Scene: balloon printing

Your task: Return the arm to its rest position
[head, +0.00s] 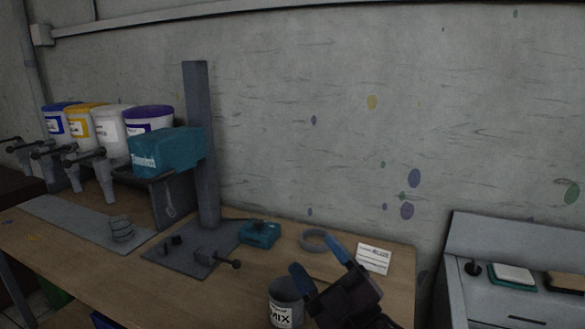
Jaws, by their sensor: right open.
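My right gripper (320,269) is in the lower middle of the head view, above the front of the wooden table. Its two blue-tipped fingers are spread apart with nothing seen between them. A grey cup marked MIX (284,303) stands just left of it; the gripper partly overlaps the cup's right side in the picture, and I cannot tell whether they touch. My left gripper does not show.
The wooden table (220,300) carries a teal-headed mixer stand (166,152), a small teal box (260,235), a grey ring (315,240) and a white card (374,258). Several paint buckets (112,128) with taps stand at left. A grey sink-like unit (500,235) is at right.

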